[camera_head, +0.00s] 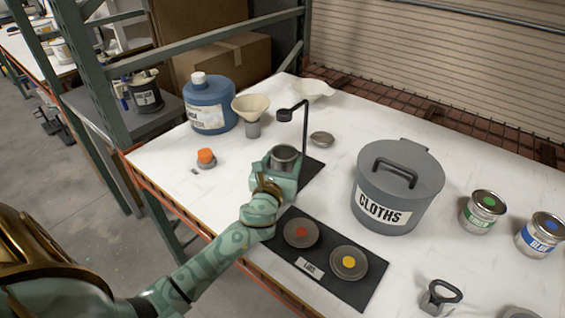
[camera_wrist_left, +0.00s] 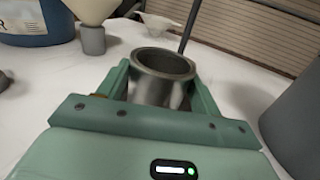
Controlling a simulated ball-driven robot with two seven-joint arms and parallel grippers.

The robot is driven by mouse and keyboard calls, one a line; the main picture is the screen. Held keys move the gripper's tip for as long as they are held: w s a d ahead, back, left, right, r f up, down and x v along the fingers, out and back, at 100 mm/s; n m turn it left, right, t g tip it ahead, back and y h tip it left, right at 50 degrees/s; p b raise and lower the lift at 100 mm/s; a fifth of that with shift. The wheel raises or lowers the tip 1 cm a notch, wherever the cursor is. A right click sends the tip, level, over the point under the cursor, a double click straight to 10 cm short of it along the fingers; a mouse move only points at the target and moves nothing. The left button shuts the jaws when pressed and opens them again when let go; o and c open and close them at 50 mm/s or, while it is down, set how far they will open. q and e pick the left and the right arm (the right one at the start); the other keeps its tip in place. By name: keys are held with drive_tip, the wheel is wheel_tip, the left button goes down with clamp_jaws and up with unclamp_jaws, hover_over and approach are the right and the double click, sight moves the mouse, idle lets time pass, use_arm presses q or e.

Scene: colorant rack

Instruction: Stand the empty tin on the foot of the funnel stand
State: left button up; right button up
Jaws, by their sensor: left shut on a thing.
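The empty tin (camera_head: 284,157) is a small grey metal can, upright and open at the top. My left gripper (camera_head: 283,170) is shut around it; in the left wrist view the tin (camera_wrist_left: 163,68) sits between the two fingers of the gripper (camera_wrist_left: 160,90). The funnel stand (camera_head: 305,130) has a thin dark post with a ring at its top left and a flat black foot (camera_head: 312,172), partly hidden by my gripper and the tin. The tin is in front of the post; whether it touches the foot I cannot tell. My right gripper is not in view.
A cream funnel (camera_head: 250,105) and a blue jug (camera_head: 208,108) stand at the back left. A grey CLOTHS bin (camera_head: 399,190) stands right of the stand. A black mat (camera_head: 325,262) with two lids lies in front. Paint tins (camera_head: 484,211) stand at the right.

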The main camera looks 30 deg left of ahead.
use_arm(q)
drive_tip(key=o, duration=1)
drive_tip(key=shift+f, duration=0.1)
drive_tip(key=shift+r, duration=0.25)
drive_tip(key=p+v, duration=0.1)
drive_tip(key=v, duration=1.1)
